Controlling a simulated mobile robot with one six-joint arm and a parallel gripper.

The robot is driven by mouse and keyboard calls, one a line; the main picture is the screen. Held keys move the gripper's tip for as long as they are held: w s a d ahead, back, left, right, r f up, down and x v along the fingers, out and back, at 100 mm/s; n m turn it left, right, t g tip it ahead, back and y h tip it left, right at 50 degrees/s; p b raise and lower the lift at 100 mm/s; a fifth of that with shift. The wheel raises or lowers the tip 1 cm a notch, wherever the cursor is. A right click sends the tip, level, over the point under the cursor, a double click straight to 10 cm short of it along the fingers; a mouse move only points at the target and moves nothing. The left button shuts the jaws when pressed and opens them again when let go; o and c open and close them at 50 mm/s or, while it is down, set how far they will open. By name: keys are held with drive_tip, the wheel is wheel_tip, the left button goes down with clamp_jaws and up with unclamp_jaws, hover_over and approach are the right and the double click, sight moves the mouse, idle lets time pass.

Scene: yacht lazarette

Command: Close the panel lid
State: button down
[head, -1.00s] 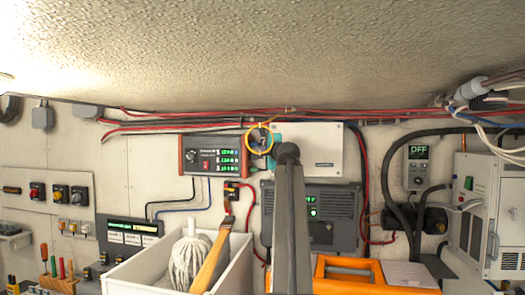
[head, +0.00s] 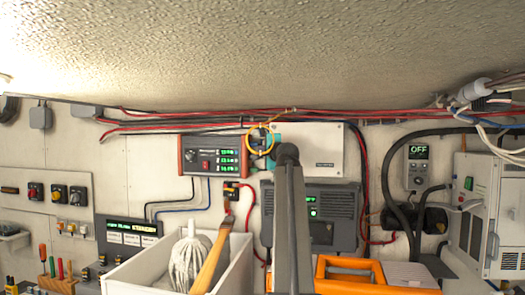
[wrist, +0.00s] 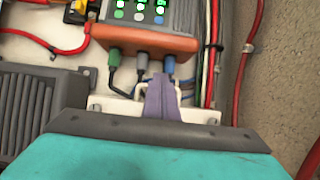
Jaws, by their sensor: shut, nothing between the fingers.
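A white rectangular panel (head: 318,145), which I take for the panel lid, is on the back wall right of the red-ended meter unit. My arm covers part of it, and how far open it stands cannot be told. My gripper (wrist: 162,85) shows in the wrist view as shut purple-grey fingers with nothing between them. They are in front of a pale strip with a small loop (wrist: 122,108), close to the meter unit's plugs. Contact cannot be made out. The teal body (wrist: 160,155) fills the bottom of the wrist view. A small teal part (head: 275,142) shows at the panel's left side.
The meter unit (head: 212,158) with green displays is left of the panel, and a dark ribbed unit (head: 335,225) is below it. Red cables (head: 200,118) run above. A white bin (head: 140,272) with a mop and an orange toolbox (head: 345,272) are in front.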

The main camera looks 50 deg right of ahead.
drive_tip(key=s+a+b, duration=0.3)
drive_tip(key=s+a, duration=0.5)
drive_tip(key=a, duration=0.2)
drive_tip(key=shift+s+a, duration=0.3)
idle(0.4)
